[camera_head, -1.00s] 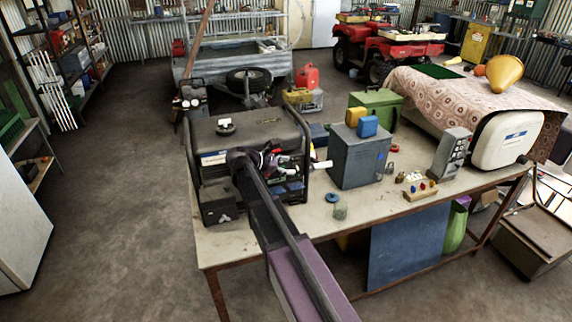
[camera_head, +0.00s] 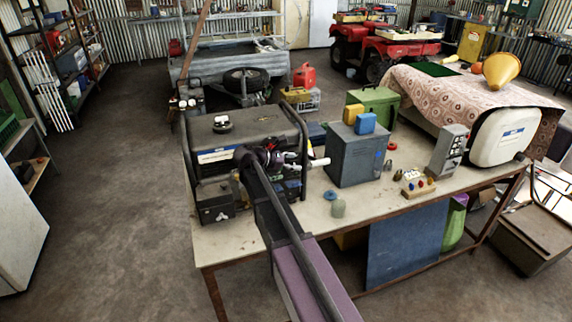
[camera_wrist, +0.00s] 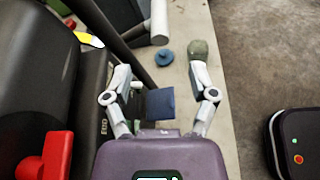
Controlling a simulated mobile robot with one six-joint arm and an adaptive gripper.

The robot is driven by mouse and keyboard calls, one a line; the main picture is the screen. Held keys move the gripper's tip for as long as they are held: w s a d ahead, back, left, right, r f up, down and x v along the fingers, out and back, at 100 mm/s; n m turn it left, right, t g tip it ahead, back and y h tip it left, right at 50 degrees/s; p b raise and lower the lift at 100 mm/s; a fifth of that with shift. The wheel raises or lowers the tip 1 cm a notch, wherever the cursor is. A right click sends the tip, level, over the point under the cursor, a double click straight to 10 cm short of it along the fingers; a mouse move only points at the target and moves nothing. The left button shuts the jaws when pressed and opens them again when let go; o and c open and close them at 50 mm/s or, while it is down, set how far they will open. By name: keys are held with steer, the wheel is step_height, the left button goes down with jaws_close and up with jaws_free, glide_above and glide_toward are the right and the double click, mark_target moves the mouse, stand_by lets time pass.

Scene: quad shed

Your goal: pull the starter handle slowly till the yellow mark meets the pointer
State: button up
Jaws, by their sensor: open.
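The generator (camera_head: 240,136), a dark machine in a black tube frame, stands at the left end of the bench. It also fills the left of the wrist view (camera_wrist: 35,80). My gripper (camera_wrist: 160,74) is open, its two fingers spread beside the generator's side. A dark blue block (camera_wrist: 158,104) shows between the fingers, apart from both; I cannot tell whether it is the starter handle. A pale cylinder (camera_wrist: 158,22) sticks out beyond the fingers, also seen in the head view (camera_head: 319,162). A yellow-and-white piece (camera_wrist: 89,39) shows on the generator; I cannot make out a pointer.
A grey metal box (camera_head: 352,158) stands right of the generator. A blue round item (camera_wrist: 165,57) and a greenish jar (camera_wrist: 199,50) lie on the bench (camera_head: 300,228) beyond my fingers. A red part (camera_wrist: 45,158) juts from the generator at lower left.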

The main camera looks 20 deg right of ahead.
mark_target(310, 163)
steer(key=b+x, duration=0.2)
steer(key=x, duration=0.6)
steer(key=shift+d+b, duration=0.15)
steer(key=shift+b, duration=0.2)
jaws_close()
